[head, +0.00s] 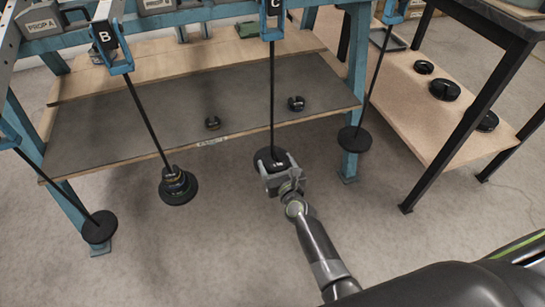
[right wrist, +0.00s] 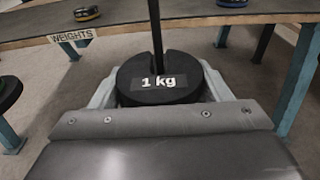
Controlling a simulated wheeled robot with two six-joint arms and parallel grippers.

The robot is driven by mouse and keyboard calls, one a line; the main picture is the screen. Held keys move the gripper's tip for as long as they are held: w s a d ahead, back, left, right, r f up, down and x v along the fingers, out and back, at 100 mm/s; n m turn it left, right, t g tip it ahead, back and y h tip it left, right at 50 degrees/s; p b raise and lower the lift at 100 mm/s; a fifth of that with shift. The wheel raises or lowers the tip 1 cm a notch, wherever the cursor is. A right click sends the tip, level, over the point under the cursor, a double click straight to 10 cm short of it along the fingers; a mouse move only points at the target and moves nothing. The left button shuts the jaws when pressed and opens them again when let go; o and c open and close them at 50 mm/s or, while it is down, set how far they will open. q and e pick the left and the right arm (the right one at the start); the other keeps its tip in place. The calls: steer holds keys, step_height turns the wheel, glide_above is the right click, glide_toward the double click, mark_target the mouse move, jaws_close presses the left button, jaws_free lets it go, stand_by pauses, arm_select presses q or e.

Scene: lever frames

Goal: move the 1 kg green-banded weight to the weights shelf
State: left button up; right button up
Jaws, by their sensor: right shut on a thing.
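A black slotted weight (right wrist: 158,80) marked "1 kg" sits around the rod of hanger C (head: 272,90). Its top faces my right wrist camera; no green band shows there. My right gripper (head: 279,174) is shut on this weight, with a finger on each side, and the rod still stands in the slot. In the head view the weight (head: 268,156) is partly hidden by the gripper. The weights shelf (head: 110,125) is the grey-topped board behind it, with a "WEIGHTS" label (right wrist: 73,36) on its front edge. My left gripper is not in view.
Two small weights lie on the shelf, one at the middle (head: 213,123) and one further right (head: 296,103). Hanger B (head: 148,120) carries stacked banded weights (head: 177,183). Other hangers hang at far left (head: 98,228) and right (head: 354,139). Black discs lie on the right-hand table's lower shelf (head: 415,115).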

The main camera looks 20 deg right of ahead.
steer(key=shift+s+d+r+b, duration=0.1)
steer(key=shift+s+b, duration=0.05)
steer(key=shift+s, duration=0.8)
steer(key=shift+s+r+b, duration=0.1)
steer(key=shift+s+b, duration=0.05)
steer(key=shift+s, duration=0.75)
